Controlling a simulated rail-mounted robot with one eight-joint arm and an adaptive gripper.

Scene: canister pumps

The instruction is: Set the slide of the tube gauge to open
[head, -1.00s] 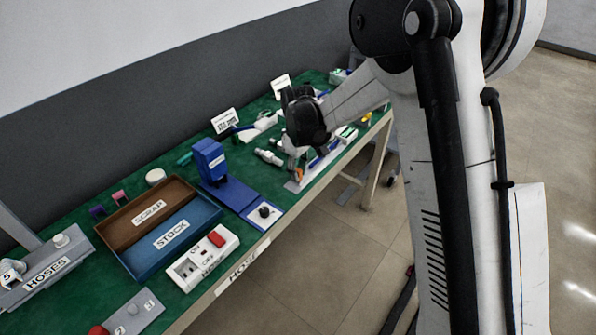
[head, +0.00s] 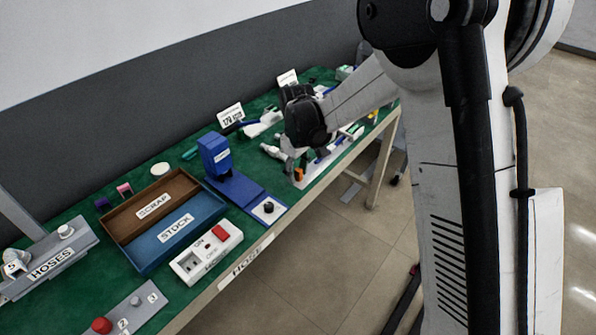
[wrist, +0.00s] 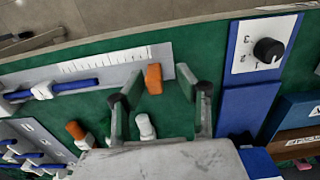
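The tube gauge appears to be the white plate with a tick scale (wrist: 70,70) in the wrist view, lying along the front edge of the table. An orange block (wrist: 153,78), apparently its slide, stands at the right end of the scale. A blue rod with a white fitting (wrist: 42,91) lies at the plate's left. My gripper (wrist: 160,93) is open, its two dark-tipped fingers on either side of the orange block with gaps showing. In the head view my gripper (head: 300,160) is low over the gauge, and the orange block (head: 299,174) shows below it.
A blue stand with a knob panel (wrist: 265,50) is close right of my gripper. A white fitting (wrist: 146,127) lies between the fingers, nearer the wrist. Blue rods and a second orange piece (wrist: 75,130) lie at lower left. The brown and blue tray (head: 145,262) stands farther left.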

